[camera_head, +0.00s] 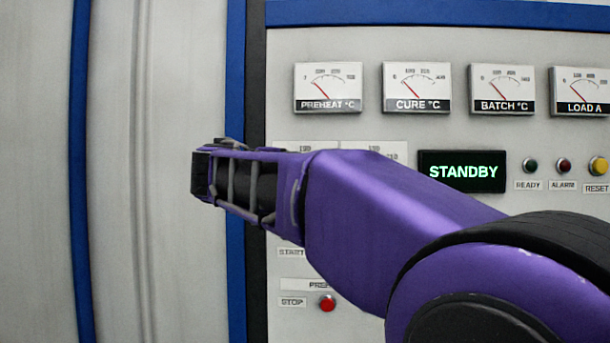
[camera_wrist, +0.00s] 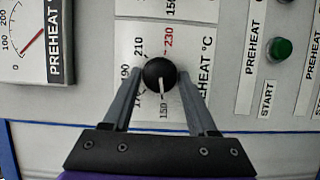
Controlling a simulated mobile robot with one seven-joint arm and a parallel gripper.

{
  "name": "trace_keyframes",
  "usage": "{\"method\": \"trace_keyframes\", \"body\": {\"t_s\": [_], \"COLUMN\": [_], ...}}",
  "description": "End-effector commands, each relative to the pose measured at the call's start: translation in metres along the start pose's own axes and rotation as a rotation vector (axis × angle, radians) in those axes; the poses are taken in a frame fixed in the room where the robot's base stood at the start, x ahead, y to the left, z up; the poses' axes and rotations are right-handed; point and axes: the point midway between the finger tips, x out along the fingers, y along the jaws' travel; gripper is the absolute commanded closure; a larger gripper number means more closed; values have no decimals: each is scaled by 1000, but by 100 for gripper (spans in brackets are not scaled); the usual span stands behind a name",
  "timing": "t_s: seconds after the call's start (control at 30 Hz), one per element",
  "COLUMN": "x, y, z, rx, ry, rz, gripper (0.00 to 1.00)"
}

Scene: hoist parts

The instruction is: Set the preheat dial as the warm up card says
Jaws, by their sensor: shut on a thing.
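The preheat dial (camera_wrist: 158,74) is a round black knob with a white pointer line, in the middle of the wrist view. Its pointer lies toward the 150 mark. The scale plate (camera_wrist: 150,30) around it reads 150, a partly covered mark, 190, 210 and a red 230. My gripper (camera_wrist: 160,78) has one finger on each side of the knob and is shut on it. In the head view my purple arm covers the dial. The warm up card does not show in either view.
The preheat meter (camera_head: 328,87) stands above, its needle low, beside the cure meter (camera_head: 417,87). A display (camera_head: 462,171) reads STANDBY. A green start button (camera_wrist: 279,49) is near the dial; a red stop button (camera_head: 327,303) sits lower on the panel.

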Motion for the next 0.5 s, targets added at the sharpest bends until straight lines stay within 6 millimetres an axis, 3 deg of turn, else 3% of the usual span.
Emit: {"method": "trace_keyframes", "body": {"t_s": [0.5], "x": [0], "y": [1], "z": [0], "rx": [-36], "ry": [0], "rz": [18], "gripper": [97]}}
